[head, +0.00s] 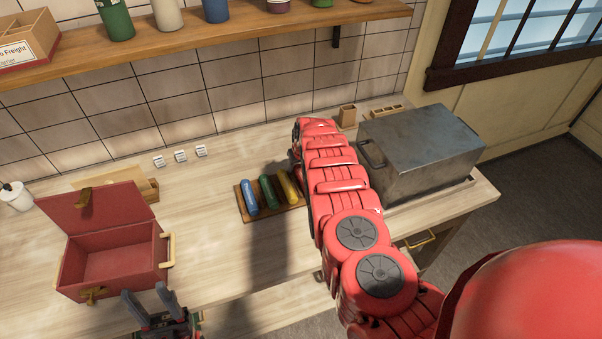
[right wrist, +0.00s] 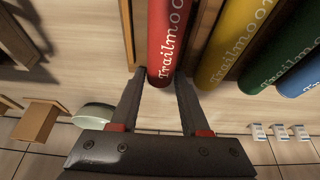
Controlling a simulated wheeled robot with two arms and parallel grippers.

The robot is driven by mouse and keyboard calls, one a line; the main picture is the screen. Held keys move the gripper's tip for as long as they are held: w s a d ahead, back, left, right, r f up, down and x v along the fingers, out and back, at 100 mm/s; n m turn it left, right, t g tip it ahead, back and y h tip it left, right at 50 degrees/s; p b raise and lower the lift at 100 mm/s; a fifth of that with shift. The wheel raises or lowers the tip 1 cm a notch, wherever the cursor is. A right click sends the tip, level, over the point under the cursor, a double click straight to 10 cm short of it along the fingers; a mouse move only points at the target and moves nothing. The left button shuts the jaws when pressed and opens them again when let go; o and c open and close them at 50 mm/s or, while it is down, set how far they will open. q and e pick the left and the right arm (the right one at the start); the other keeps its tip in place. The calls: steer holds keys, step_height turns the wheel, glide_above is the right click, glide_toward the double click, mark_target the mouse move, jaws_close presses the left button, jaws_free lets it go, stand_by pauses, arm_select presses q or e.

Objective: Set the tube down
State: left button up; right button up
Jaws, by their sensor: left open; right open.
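A red tube (right wrist: 172,40) with white lettering lies between the spread fingers of my right gripper (right wrist: 158,88), which is open. Whether the fingers touch it I cannot tell. Beside it lie a yellow tube (right wrist: 232,45), a green tube (right wrist: 282,48) and a blue tube (right wrist: 302,78). In the head view the blue tube (head: 249,197), green tube (head: 268,192) and yellow tube (head: 288,188) lie side by side on a wooden tray (head: 276,211). My right arm hides the red tube and right gripper there. My left gripper (head: 146,300) is open and empty by the counter's front edge.
An open red box (head: 112,262) stands on the counter at the left, in front of a wooden tray (head: 143,190). A grey metal box (head: 425,150) stands to the right of my right arm. Small white labels (head: 180,156) stand at the back. A shelf (head: 200,42) runs above.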

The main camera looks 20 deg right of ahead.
steer(key=shift+d+f, duration=0.1)
steer(key=shift+s, duration=0.2)
steer(key=shift+s+r, duration=0.2)
steer(key=shift+r, duration=0.1)
steer(key=shift+c, duration=2.2)
steer(key=shift+f, duration=0.1)
jaws_close()
